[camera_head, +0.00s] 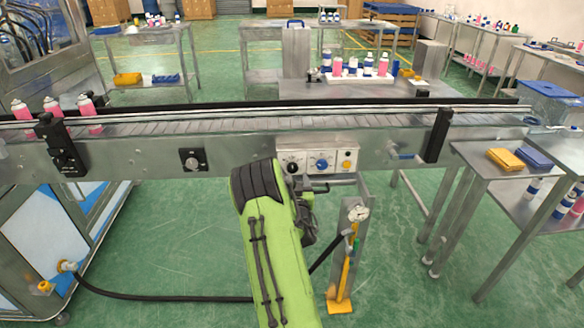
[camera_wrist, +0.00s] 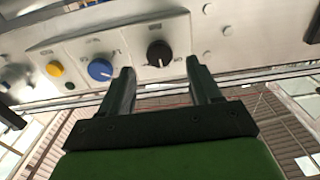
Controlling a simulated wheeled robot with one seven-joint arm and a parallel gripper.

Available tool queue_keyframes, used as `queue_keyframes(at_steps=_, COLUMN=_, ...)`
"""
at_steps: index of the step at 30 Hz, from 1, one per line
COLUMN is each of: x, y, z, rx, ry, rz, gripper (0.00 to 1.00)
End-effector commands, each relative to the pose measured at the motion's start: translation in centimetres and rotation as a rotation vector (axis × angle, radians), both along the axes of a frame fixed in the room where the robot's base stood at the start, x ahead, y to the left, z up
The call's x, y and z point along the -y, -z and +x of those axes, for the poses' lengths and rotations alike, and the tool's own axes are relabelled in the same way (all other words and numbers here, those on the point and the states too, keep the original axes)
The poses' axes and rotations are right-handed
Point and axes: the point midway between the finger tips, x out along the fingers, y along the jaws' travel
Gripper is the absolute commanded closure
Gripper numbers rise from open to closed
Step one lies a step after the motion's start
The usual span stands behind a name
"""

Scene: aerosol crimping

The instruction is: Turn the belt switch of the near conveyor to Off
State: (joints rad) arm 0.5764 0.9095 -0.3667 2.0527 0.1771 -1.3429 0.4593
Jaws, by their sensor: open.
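The near conveyor (camera_head: 230,150) runs across the head view. Its light control panel (camera_head: 330,152) carries a black knob (camera_head: 292,167), a blue knob (camera_head: 321,164) and a yellow button (camera_head: 347,165). The wrist view shows the black knob (camera_wrist: 159,53), the blue knob (camera_wrist: 100,69) and the yellow button (camera_wrist: 55,69), seen turned over. My gripper (camera_wrist: 158,70) is open and empty, its fingertips just short of the black knob and spread to either side of it. The panel labels are too small to read. In the head view my arm hides most of the gripper.
Another small plate with a knob (camera_head: 192,160) sits farther left on the conveyor side. A steel table (camera_head: 490,172) with yellow and blue blocks stands at the right. Pink cans (camera_head: 88,112) stand on the belt's left.

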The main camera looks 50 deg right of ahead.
Motion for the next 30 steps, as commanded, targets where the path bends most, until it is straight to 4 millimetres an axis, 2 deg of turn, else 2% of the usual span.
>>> queue_keyframes(at_steps=3, x=1.8, y=-0.1, z=1.7, rx=0.000, ry=-0.001, rz=-0.003, gripper=0.37)
queue_keyframes(at_steps=6, x=2.9, y=0.0, z=2.5, rx=0.001, ry=0.000, rz=-0.002, gripper=0.37)
queue_keyframes(at_steps=16, x=3.4, y=0.1, z=3.0, rx=0.000, ry=0.000, rz=0.001, gripper=0.37)
queue_keyframes(at_steps=27, x=3.4, y=0.0, z=2.9, rx=0.001, ry=0.000, rz=0.001, gripper=0.92)
queue_keyframes(at_steps=30, x=3.4, y=0.0, z=2.9, rx=-0.001, ry=0.000, rz=-0.001, gripper=0.93)
